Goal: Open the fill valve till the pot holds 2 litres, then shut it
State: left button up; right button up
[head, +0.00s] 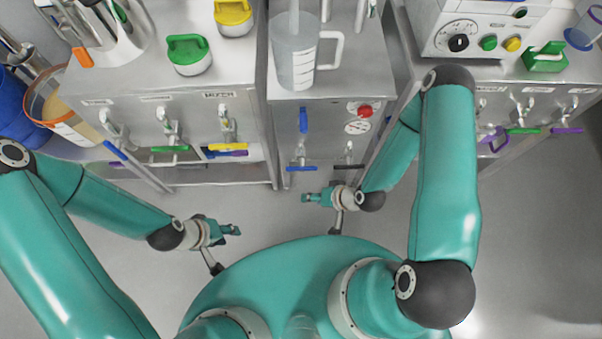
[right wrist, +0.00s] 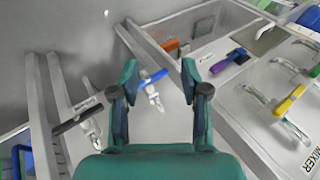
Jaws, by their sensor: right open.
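The pot looks like a clear graduated jug (head: 295,62) with a handle, standing on the middle cabinet under a vertical spout (head: 294,18). I cannot make out any liquid level in it. On that cabinet's front are an upright blue handle (head: 303,120), a lower level blue handle (head: 301,168) and a black handle (head: 349,167). No readable label shows which is the fill valve. My right gripper (head: 308,198) is open and empty, near the lower handles. In the right wrist view, a blue handle (right wrist: 154,77) shows beyond its fingers, untouched. My left gripper (head: 236,230) is away from the cabinets.
A red button (head: 365,111) sits on the middle cabinet's front. The left cabinet has green (head: 170,149) and yellow (head: 228,147) handles. The right cabinet carries a control box with a black dial (head: 459,43). Floor (head: 262,205) is clear between my grippers.

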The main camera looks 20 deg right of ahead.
aim_at(302, 170)
notch_tip(302, 170, down, 12)
jog(key=s+d+m+t+h+b, duration=0.1)
jog(key=d+m+t+h+b, duration=0.15)
jog(key=m+t+b, duration=1)
jog(key=shift+t+h, duration=0.35)
jog(key=shift+h, duration=0.2)
jog(key=w, duration=0.5)
jog(key=w+a, duration=0.1)
jog(key=w, duration=0.4)
jog(key=w+r, duration=0.1)
jog(key=w, duration=0.5)
jog(key=shift+a+p, duration=0.35)
jog(key=shift+p, duration=0.05)
pick_arm(q)
notch_tip(302, 170, down, 14)
jog(key=shift+f, duration=0.2)
pick_arm(e)
jog(key=shift+f, duration=0.1)
grip_shut()
